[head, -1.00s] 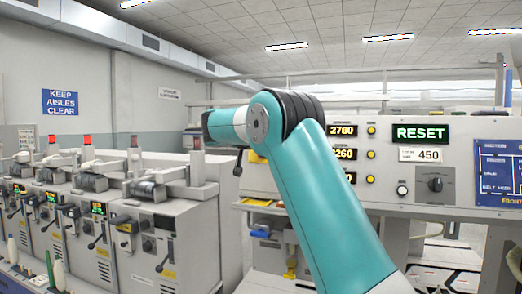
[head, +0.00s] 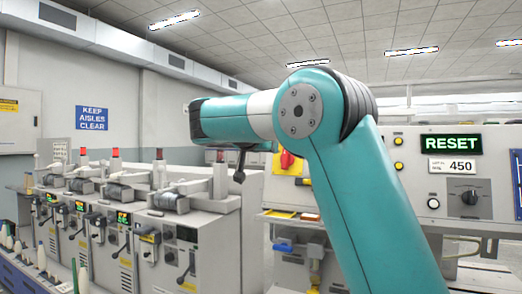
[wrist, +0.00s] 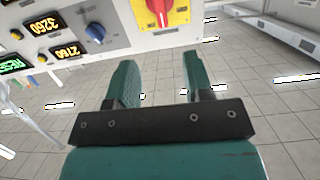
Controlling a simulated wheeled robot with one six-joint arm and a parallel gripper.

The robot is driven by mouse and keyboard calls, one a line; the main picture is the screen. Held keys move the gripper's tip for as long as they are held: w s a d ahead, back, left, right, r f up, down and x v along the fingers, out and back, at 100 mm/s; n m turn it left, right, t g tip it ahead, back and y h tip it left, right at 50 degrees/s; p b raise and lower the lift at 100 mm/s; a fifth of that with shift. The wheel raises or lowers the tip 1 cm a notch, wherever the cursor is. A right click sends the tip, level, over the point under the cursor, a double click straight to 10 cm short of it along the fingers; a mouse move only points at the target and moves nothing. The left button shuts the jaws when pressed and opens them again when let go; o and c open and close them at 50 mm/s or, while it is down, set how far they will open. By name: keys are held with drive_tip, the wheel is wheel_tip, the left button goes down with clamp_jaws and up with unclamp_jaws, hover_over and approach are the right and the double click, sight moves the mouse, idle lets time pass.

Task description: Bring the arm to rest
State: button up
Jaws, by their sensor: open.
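My teal arm (head: 365,190) rises from the bottom of the head view, bends at a round grey joint and reaches left. Its gripper fingers are not clear in the head view. In the wrist view my gripper (wrist: 160,85) shows two teal fingers set wide apart, with nothing between them but the tiled floor. The grey control panel (wrist: 100,15) lies beyond the fingertips, with a red knob on a yellow plate (wrist: 160,12) near the top. The fingers appear apart from it.
The panel with the green RESET display (head: 450,144) stands at the right. A row of grey winding machines (head: 150,225) fills the left. A blue KEEP AISLES CLEAR sign (head: 92,118) hangs on the wall. Below the gripper, the wrist view shows open floor.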

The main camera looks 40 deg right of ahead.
drive_tip(key=s+a+f+n+t+y+p, duration=0.1)
drive_tip(key=a+f+n+y, duration=0.3)
drive_tip(key=a, duration=0.3)
drive_tip(key=s+a+f+n+y+p, duration=0.2)
drive_tip(key=a+f+n+y, duration=0.2)
drive_tip(key=a, duration=0.3)
drive_tip(key=s+a+f+n+t+y+p, duration=0.1)
drive_tip(key=a+f+n+y, duration=0.3)
drive_tip(key=a, duration=0.4)
drive_tip(key=s+a+f+n+g+y, duration=0.2)
drive_tip(key=s+a+n, duration=0.1)
drive_tip(key=s, duration=0.5)
drive_tip(key=s+a+f+n+g+y+p, duration=0.1)
drive_tip(key=s+a+f+n+g+y, duration=0.1)
drive_tip(key=s+a, duration=0.4)
drive_tip(key=s+a+f+n+g+y+p, duration=0.1)
drive_tip(key=s+a+f+n+g+y, duration=0.1)
drive_tip(key=s, duration=1)
drive_tip(key=a+f+n+g, duration=0.1)
drive_tip(key=a+f+g, duration=0.1)
drive_tip(key=a, duration=0.1)
drive_tip(key=shift+a+n, duration=0.15)
drive_tip(key=shift+n, duration=0.25)
drive_tip(key=shift+c, duration=0.4)
